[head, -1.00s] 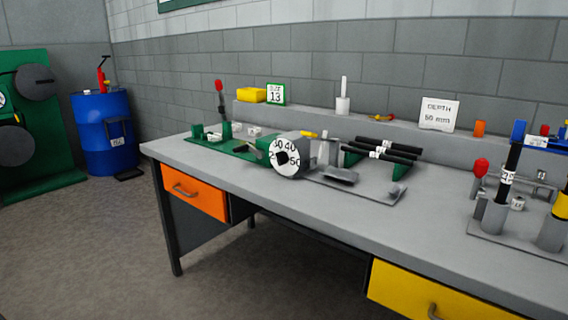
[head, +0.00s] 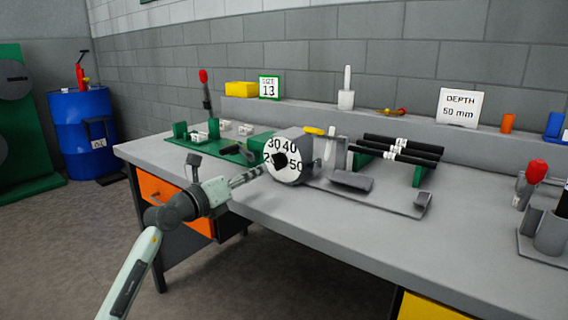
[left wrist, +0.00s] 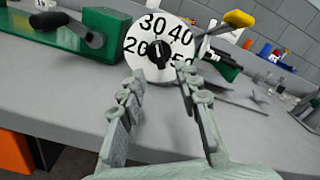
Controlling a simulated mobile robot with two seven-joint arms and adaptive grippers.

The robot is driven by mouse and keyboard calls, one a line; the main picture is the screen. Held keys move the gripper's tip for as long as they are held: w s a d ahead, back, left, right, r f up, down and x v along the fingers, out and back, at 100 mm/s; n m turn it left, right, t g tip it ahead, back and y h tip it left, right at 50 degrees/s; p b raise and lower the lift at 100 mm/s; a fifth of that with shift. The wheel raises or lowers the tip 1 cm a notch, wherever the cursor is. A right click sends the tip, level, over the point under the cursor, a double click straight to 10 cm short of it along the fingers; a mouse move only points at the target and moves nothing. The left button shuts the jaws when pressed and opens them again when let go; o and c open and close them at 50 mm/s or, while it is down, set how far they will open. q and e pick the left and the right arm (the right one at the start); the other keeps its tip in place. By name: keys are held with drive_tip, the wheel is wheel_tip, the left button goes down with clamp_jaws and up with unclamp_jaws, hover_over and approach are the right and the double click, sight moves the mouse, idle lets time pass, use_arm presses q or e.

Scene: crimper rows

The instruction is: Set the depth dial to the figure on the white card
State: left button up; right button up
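The depth dial (head: 299,173) is a round white face on a grey drum, with the figures 20, 30, 40 and 50 and a black knob (head: 281,160) at its middle. The dial face (left wrist: 150,27) and knob (left wrist: 159,54) also show in the left wrist view; which figure the knob points to is unclear. The white card (head: 460,107) on the back ledge reads DEPTH 50 mm. My left gripper (head: 266,170) is in front of the dial. In the left wrist view its fingers (left wrist: 159,80) are apart, empty, just short of the knob. My right gripper is not in view.
A green fixture (head: 232,153) with a dark crank handle stands left of the dial. Black rods (head: 403,147) lie on green supports to the right. A green SIZE 13 sign (head: 269,87) stands on the ledge. The bench front (head: 330,220) is clear.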

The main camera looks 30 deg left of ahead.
sight(274, 163)
use_arm(q)
drive_tip(key=w, duration=0.7)
drive_tip(key=shift+w+d+r, duration=0.1)
drive_tip(key=shift+w+d, duration=0.05)
drive_tip(key=shift+d, duration=0.05)
drive_tip(key=shift+c, duration=0.4)
clamp_jaws()
